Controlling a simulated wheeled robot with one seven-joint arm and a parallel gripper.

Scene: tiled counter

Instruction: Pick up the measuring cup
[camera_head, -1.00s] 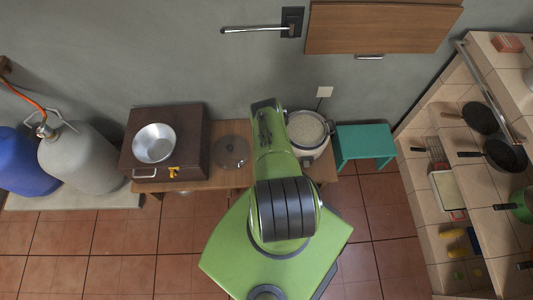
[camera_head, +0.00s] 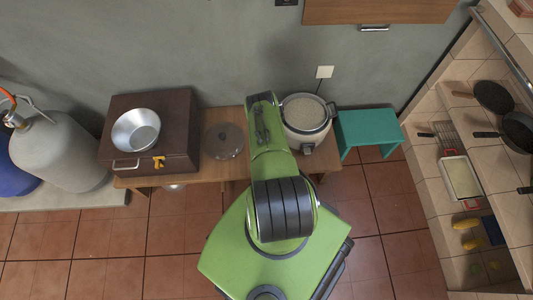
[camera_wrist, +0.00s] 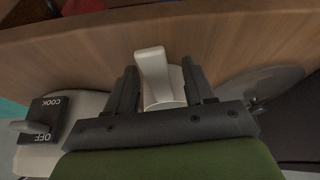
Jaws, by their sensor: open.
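The measuring cup (camera_wrist: 153,67) is white with a flat handle and shows in the wrist view, near the middle, over the wooden table (camera_wrist: 230,42). My gripper (camera_wrist: 160,68) is open, with one dark finger on each side of the cup. I cannot tell whether either finger touches it. The lower part of the cup is hidden behind the gripper body. In the head view my green arm covers this spot, so neither the cup nor my gripper shows there.
A rice cooker (camera_head: 304,129) full of rice stands right of my arm; its switch (camera_wrist: 42,120) is at the wrist view's left. A glass lid (camera_head: 224,141) and a brown box with a metal bowl (camera_head: 136,130) are left. A teal stool (camera_head: 368,128) stands right.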

